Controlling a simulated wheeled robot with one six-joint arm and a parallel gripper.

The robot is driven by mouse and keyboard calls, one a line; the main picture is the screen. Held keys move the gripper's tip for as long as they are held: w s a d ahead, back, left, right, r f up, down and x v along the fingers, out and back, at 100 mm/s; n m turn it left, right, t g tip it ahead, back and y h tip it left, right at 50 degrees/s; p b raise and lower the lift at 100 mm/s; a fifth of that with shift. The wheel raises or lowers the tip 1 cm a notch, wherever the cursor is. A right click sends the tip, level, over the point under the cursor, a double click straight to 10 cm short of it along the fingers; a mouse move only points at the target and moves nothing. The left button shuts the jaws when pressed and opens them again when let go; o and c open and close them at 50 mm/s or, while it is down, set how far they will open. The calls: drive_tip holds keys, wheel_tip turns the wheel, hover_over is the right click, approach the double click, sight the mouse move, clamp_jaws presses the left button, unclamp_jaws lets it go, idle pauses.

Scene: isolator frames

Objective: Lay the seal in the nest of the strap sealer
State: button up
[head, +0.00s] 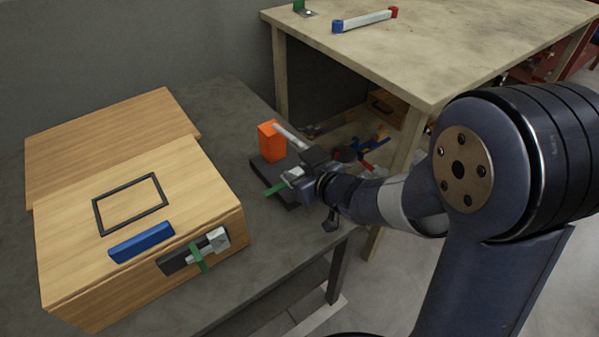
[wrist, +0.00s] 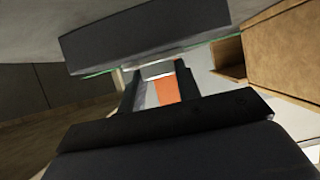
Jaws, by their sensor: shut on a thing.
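The strap sealer has an orange block (head: 271,142), a pale lever (head: 290,134) and a dark base (head: 264,172) on the grey bench. My gripper (head: 296,176) is over the near right part of that base, partly hiding it. In the wrist view, my gripper (wrist: 157,78) is shut on a small silvery piece, apparently the seal (wrist: 157,68). A light grey piece also shows at the jaws in the head view. A green strip (head: 275,188) lies by the jaws and base. Whether the seal touches the nest is hidden.
A wooden case (head: 75,225) with a black frame (head: 131,204), blue bar (head: 141,242) and front latch with a green strap (head: 198,257) stands left. A wooden table (head: 455,65) carrying a red-and-blue-ended bar (head: 365,20) stands behind. Bare bench lies between case and sealer.

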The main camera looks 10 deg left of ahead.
drive_tip(key=o, duration=0.9)
drive_tip(key=shift+f, duration=0.1)
drive_tip(key=shift+o, duration=0.7)
drive_tip(key=p+v, duration=0.3)
drive_tip(key=v, duration=0.6)
drive_tip(key=shift+d+r, duration=0.25)
drive_tip(key=shift+r, duration=0.05)
drive_tip(key=shift+s+d+r+p, duration=0.15)
drive_tip(key=shift+s+d+p, duration=0.25)
drive_tip(key=shift+s, duration=0.15)
drive_tip(key=shift+a, duration=0.1)
